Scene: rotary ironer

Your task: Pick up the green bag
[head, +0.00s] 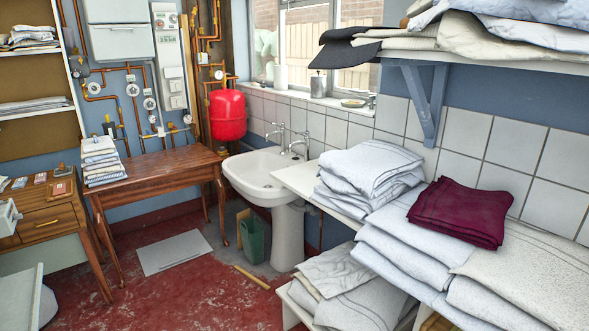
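A green bag (252,238) stands upright on the floor in the head view, beside the left side of the white sink pedestal (287,237) and below the basin. It looks like an open-topped, dark green holder. Its far side and base are partly hard to make out. I cannot make out either of my grippers in this view.
A wooden table (160,174) with a folded stack (100,160) stands left of the sink. A pale flat sheet (174,252) and a wooden stick (252,277) lie on the red floor. Folded linens (405,245) fill the right side. Open floor lies at centre front.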

